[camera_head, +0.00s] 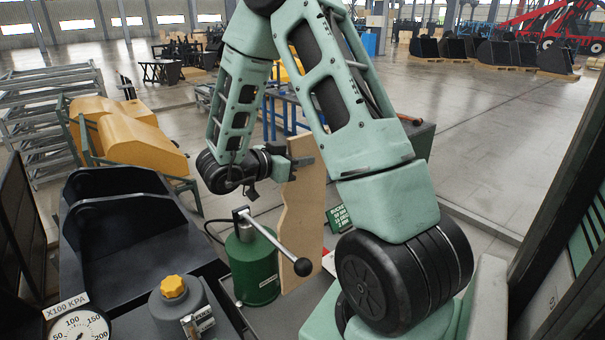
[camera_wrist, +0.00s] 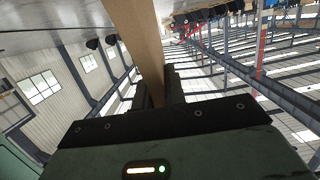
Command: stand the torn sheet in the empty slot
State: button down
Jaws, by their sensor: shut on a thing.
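The torn sheet (camera_head: 303,215) is a tan, board-like panel held upright in the head view. My gripper (camera_head: 296,163) is shut on the sheet's edge. In the wrist view the sheet (camera_wrist: 140,38) runs up from between the fingers of my gripper (camera_wrist: 160,92). I cannot make out the empty slot in either view. Whether the sheet's lower end touches anything is unclear.
The green pump (camera_head: 252,268) with its ball-ended lever (camera_head: 302,266) stands close to the sheet. A grey cylinder with a yellow knob (camera_head: 173,287), a pressure gauge (camera_head: 80,328) and a black bucket (camera_head: 125,225) are at left. A green sign (camera_head: 339,218) stands right of the sheet.

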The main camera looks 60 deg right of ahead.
jog(key=shift+f+p, duration=0.5)
jog(key=shift+f, duration=1.3)
jog(key=shift+f, duration=0.15)
jog(key=c, duration=1.5)
grip_release()
jog(key=shift+o, duration=0.2)
